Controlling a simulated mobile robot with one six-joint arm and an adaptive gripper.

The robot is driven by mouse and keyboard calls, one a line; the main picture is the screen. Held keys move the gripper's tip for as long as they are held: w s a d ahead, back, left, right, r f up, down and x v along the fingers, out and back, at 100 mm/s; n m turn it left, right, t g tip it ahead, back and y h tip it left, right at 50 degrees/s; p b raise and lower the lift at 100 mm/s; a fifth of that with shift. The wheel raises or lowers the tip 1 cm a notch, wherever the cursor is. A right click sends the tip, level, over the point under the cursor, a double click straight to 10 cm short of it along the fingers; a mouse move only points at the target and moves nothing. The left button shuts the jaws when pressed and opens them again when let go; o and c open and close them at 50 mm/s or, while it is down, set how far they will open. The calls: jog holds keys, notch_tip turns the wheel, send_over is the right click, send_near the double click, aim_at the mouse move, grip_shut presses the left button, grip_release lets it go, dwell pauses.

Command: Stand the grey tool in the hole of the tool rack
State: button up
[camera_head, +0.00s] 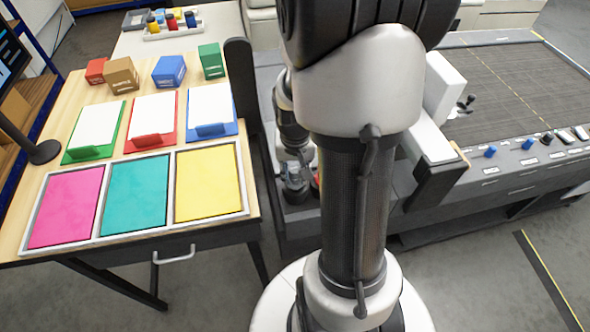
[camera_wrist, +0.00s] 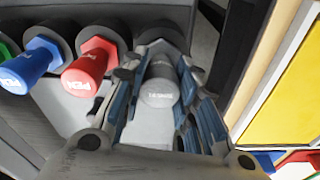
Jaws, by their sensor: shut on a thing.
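The grey tool (camera_wrist: 160,92) is between the two fingers of my gripper (camera_wrist: 162,75) in the wrist view, its lettered end facing the camera. My gripper is shut on it. The tool's far end is hidden by its own body and the fingers, so I cannot tell whether it is in a hole. The tool rack (camera_wrist: 100,30) shows dark round collars; a red tool (camera_wrist: 88,70) and a blue tool (camera_wrist: 28,67) stand in it to the left. In the head view my gripper (camera_head: 296,185) is partly hidden behind my arm, and the grey tool cannot be made out.
A green tool (camera_wrist: 4,52) is at the wrist view's left edge. A wooden table (camera_head: 60,180) at left holds a tray (camera_head: 172,151) of pink, teal and yellow panels, coloured stands and small boxes. A machine with a dark belt (camera_head: 505,80) stands at right.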

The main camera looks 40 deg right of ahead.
jog(key=shift+f, duration=0.2)
jog(key=o, duration=1.2)
jog(key=shift+c, duration=0.2)
jog(key=shift+r, duration=0.15)
notch_tip(320, 180, up, 12)
jog(key=s+a, duration=0.1)
